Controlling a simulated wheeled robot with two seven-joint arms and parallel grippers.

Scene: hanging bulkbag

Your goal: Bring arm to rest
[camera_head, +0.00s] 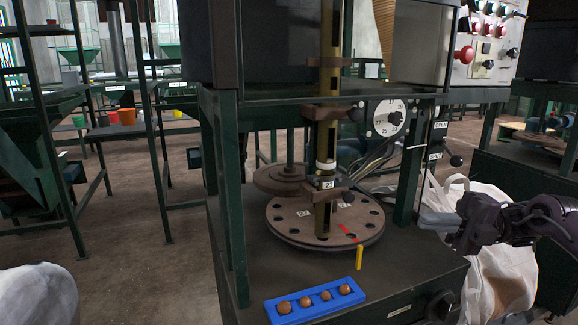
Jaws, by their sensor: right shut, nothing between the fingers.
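My right arm comes in from the right edge. Its dark gripper (456,236) is shut and empty, at the right side of the machine, in front of the white bulk bag (496,262) and right of the round perforated plate (290,222). The gripper looks apart from the plate. Part of the bag is hidden behind my arm. My left gripper does not show.
A blue tray (352,298) with several round brown balls lies on the machine's front ledge. A yellow tab (359,257) stands at the plate's front edge. A numbered dial (388,118) and a control panel (487,45) are above. Another white bag (38,295) is lower left.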

